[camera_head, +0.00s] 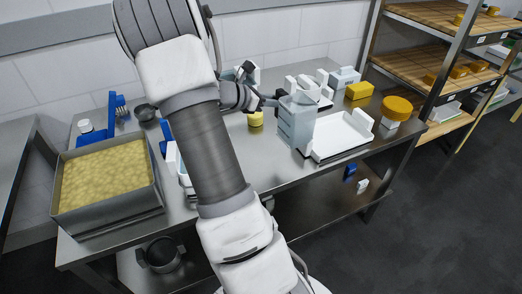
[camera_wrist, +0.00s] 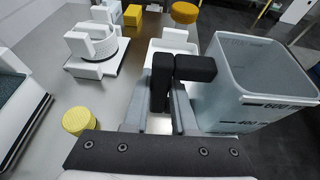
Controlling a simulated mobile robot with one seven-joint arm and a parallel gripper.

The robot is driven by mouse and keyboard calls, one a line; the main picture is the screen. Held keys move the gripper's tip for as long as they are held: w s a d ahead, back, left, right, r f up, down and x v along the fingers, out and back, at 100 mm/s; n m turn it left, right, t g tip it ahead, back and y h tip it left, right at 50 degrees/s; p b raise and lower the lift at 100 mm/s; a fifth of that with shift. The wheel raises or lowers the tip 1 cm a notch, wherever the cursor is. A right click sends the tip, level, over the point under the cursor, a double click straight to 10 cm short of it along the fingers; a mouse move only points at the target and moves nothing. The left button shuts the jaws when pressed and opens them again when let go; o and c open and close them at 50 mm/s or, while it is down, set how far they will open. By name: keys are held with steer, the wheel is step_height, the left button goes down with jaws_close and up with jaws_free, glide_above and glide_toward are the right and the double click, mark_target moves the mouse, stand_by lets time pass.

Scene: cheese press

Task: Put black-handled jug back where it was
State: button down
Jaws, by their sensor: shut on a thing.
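The black-handled jug (camera_head: 296,122) is a translucent grey-blue, open-topped beaker with volume marks. It is upright or nearly so over the right part of the steel table, beside a white tray (camera_head: 345,138). In the wrist view the jug (camera_wrist: 262,85) is at the right, and its interior looks empty. Its black handle (camera_wrist: 196,67) reaches left to my fingers. My gripper (camera_head: 268,101) is shut on this handle, and the fingers also show in the wrist view (camera_wrist: 163,112). I cannot tell whether the jug's base touches the table.
A small yellow cylinder (camera_head: 256,119) stands left of the jug. White press parts (camera_head: 308,88), a yellow block (camera_head: 359,91) and an orange-yellow wheel (camera_head: 397,105) are behind and right. A steel vat of yellow curd (camera_head: 105,182) fills the table's left end. Wooden shelves (camera_head: 445,65) stand at right.

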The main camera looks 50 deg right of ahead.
steer(key=shift+m+g, duration=0.4)
steer(key=shift+g, duration=0.1)
steer(key=shift+w+a+f+b, duration=0.1)
steer(key=shift+w+f+b, duration=0.6)
steer(key=shift+w+f, duration=1.05)
steer(key=shift+w+a+f+b, duration=0.1)
steer(key=shift+w+f+b, duration=0.6)
steer(key=shift+w+f, duration=1.05)
steer(key=shift+w+f+b, duration=0.7)
steer(key=shift+w+f, duration=0.6)
steer(key=shift+f, duration=0.85)
steer(key=shift+f, duration=0.15)
steer(key=c, duration=0.7)
jaws_free()
